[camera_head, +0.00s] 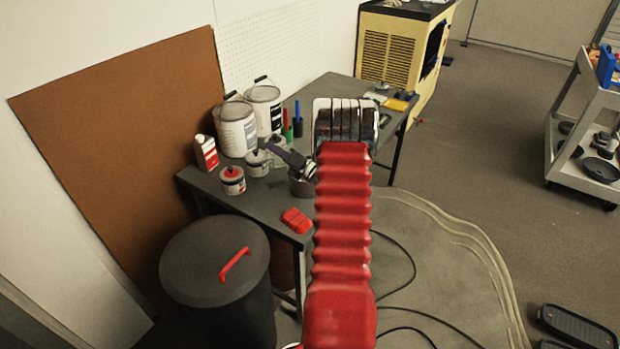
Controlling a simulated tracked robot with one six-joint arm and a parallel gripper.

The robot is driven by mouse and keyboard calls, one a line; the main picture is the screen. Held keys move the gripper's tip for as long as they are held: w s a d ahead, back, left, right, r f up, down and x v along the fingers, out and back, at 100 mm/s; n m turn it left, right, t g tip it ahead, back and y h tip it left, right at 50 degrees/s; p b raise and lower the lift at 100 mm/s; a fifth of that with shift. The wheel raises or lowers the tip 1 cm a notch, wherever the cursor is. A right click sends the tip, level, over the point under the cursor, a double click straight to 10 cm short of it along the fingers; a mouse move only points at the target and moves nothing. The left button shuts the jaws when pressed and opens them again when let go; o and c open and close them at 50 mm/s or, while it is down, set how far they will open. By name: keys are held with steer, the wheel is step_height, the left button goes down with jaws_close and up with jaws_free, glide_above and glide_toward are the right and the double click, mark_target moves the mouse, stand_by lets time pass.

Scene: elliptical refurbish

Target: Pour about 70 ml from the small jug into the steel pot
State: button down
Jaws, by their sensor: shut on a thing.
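My red ribbed arm fills the middle of the view and covers part of the table. My gripper (297,161) shows as dark grey parts at the left of the arm, over the table. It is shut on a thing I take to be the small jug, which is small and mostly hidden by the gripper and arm. The steel pot (300,187), a round grey vessel, stands on the table just below the gripper, its right side hidden by the arm. I cannot see the pot's inside or any liquid.
The dark table (240,200) holds two large white pails (236,128), smaller red-lidded and white tins (232,181), a red-and-white bottle (206,152) and a red block (296,220) near the front edge. A lidded dark bin (215,262) stands in front. A shelf cart (590,130) is far right.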

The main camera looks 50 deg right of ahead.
steer(key=shift+s+d+r, duration=0.1)
steer(key=shift+s+r, duration=0.05)
steer(key=shift+r, duration=0.05)
stand_by(0.5)
steer(key=shift+w+a+f+n+g, duration=0.4)
steer(key=shift+w+f+n+g, duration=0.1)
steer(key=shift+w+f, duration=0.1)
steer(key=shift+w+a+n+g, duration=0.1)
steer(key=shift+w+n+g, duration=0.1)
steer(key=shift+n+g, duration=0.15)
steer(key=shift+w+a+n+g+b, duration=0.25)
steer(key=shift+w+n+g+b, duration=0.2)
steer(key=shift+g, duration=0.5)
steer(key=shift+w+a+f+g+h, duration=0.1)
steer(key=shift+w+g+h, duration=0.1)
steer(key=shift+g+h, duration=0.2)
steer(key=shift+w+a+n, duration=0.1)
steer(key=shift+n, duration=0.2)
stand_by(1.1)
